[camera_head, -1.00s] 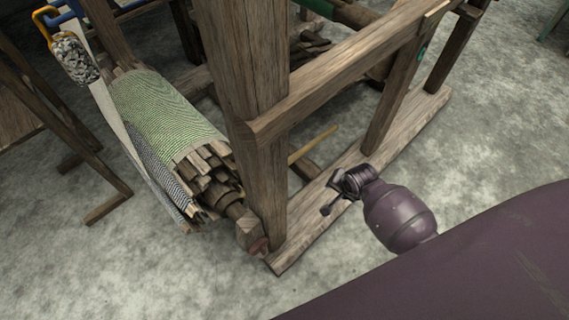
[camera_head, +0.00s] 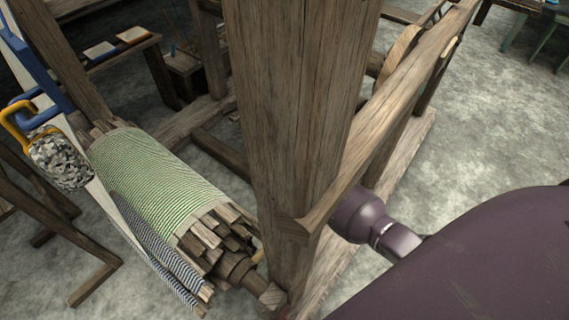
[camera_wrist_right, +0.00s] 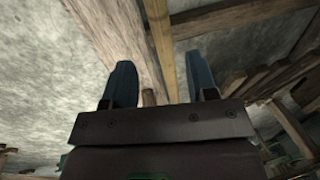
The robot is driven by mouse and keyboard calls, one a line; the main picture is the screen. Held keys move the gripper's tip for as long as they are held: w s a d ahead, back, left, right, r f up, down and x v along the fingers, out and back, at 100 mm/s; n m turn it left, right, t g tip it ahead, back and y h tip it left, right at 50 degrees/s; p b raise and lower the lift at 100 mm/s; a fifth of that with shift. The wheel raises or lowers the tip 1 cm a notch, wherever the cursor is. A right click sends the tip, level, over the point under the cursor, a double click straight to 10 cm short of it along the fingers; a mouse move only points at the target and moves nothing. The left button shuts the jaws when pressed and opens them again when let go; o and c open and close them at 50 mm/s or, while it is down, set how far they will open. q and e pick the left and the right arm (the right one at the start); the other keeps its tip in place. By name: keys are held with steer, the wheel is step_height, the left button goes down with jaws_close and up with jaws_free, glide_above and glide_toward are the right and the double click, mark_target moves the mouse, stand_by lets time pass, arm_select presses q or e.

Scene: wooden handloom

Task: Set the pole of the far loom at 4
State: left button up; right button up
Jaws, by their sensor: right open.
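A wooden loom fills the middle of the head view, with a thick upright post (camera_head: 300,90) and a sloping side rail (camera_head: 395,95). A roll of green striped cloth (camera_head: 155,185) sits left of the post. My right arm comes in from the right, and its gripper is hidden behind the post and rail. In the right wrist view the right gripper (camera_wrist_right: 160,72) is open, its two dark fingers apart. A small brown wooden end (camera_wrist_right: 148,97) shows between the finger bases; I cannot tell whether it is the pole. No numbers are readable. My left gripper is out of view.
A bench with flat panels (camera_head: 115,45) stands behind. Wooden beams (camera_wrist_right: 220,20) cross close to the right fingers. Bare concrete floor (camera_head: 500,120) lies open at the right.

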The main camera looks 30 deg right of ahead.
steer(key=f+b, duration=0.1)
steer(key=f, duration=0.2)
steer(key=w+f+b, duration=0.1)
steer(key=f+b, duration=0.1)
steer(key=f, duration=0.1)
steer(key=f+b, duration=0.2)
steer(key=f, duration=0.2)
steer(key=shift+w+a, duration=0.2)
steer(key=shift+a, duration=0.1)
steer(key=shift+w+f+b, duration=0.3)
steer(key=shift+w+r, duration=0.1)
jaws_close()
